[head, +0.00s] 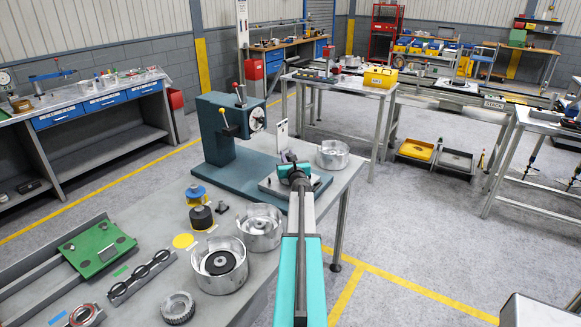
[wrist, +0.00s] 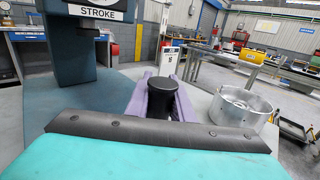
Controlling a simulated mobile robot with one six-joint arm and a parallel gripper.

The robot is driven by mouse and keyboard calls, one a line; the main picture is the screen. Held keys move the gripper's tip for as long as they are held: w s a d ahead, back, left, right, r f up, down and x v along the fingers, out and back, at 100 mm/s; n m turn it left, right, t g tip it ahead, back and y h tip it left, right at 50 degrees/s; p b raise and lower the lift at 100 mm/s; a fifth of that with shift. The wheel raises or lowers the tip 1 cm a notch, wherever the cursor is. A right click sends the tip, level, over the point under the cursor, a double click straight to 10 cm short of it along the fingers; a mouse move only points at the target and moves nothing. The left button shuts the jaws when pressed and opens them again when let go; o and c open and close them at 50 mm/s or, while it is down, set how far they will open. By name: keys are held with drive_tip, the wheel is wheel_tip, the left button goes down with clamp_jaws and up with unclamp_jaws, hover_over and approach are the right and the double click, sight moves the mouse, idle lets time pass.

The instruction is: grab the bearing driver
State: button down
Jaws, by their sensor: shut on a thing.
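My gripper (head: 294,172) is at the end of my outstretched teal arm, over the bench just right of the teal press. In the wrist view, the purple fingers of my gripper (wrist: 165,82) are shut on a black, round, flat-topped piece, which I take to be the bearing driver (wrist: 162,97). It looks upright between the fingers. Its lower part is hidden. In the head view the dark top of the bearing driver (head: 291,168) shows at the arm's end. I cannot tell whether it is clear of the surface below.
The teal press (head: 219,130) stands close left of my gripper. A silver housing (head: 333,154) sits close right, near the bench edge. More housings (head: 260,229), a gear (head: 178,307) and a green plate (head: 97,247) lie on the near bench. Open floor (head: 420,235) is at right.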

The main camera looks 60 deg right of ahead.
drive_tip(key=shift+r, duration=0.2)
drive_tip(key=s+a+r+b, duration=0.1)
drive_tip(key=s+a+r, duration=0.1)
drive_tip(key=s, duration=0.5)
drive_tip(key=s+a+r+b, duration=0.2)
drive_tip(key=s, duration=0.6)
drive_tip(key=shift+s+a+r+b, duration=0.2)
drive_tip(key=shift+a+r+b, duration=0.05)
drive_tip(key=shift+r+b, duration=0.05)
idle(0.5)
